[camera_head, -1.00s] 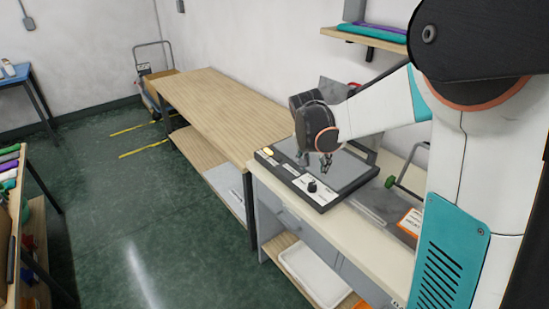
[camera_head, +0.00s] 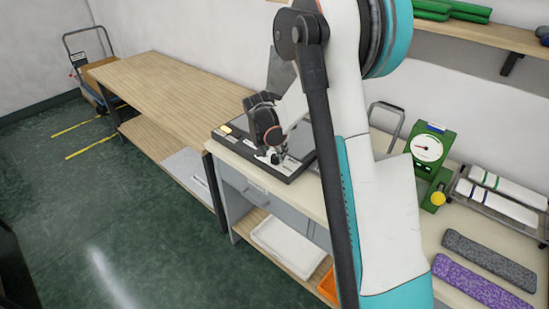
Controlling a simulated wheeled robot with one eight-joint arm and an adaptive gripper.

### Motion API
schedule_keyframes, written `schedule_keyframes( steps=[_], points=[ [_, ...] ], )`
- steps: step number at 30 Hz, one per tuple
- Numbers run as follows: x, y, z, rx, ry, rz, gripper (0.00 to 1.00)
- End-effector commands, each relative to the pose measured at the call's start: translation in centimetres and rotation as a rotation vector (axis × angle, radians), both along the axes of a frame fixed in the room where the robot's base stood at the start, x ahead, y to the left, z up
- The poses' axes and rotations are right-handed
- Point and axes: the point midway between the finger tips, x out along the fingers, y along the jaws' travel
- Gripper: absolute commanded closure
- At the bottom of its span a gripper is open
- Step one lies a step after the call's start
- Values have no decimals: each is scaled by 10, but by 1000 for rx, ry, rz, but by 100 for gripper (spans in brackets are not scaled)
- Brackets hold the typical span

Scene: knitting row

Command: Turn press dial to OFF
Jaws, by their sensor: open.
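The press (camera_head: 232,141), a dark flat unit with a light control panel along its front, sits on the pale counter. Its black dial (camera_head: 275,158) is near the front right of the panel, small and partly covered by my gripper. I cannot read the dial's markings or its setting. My gripper (camera_head: 268,150) is low over the panel, pointing down, with its fingers open close to the dial. I cannot tell whether they touch it. An amber button or lamp (camera_head: 226,129) shows at the panel's left end.
A wooden table (camera_head: 150,80) stands to the left. A green dial scale (camera_head: 428,147), rolled white textiles (camera_head: 502,195), and grey (camera_head: 488,260) and purple (camera_head: 478,287) knitted pieces lie to the right. A white tray (camera_head: 290,247) sits on the shelf below.

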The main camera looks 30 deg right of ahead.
Motion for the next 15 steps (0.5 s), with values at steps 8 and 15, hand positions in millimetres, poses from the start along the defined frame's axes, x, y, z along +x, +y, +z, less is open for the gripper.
schedule_keyframes(
  steps=[8, 15],
  points=[
    [5, -8, -22, 0, 0, 0, 52],
    [5, -8, -22, 0, 0, 0, 52]
  ],
)
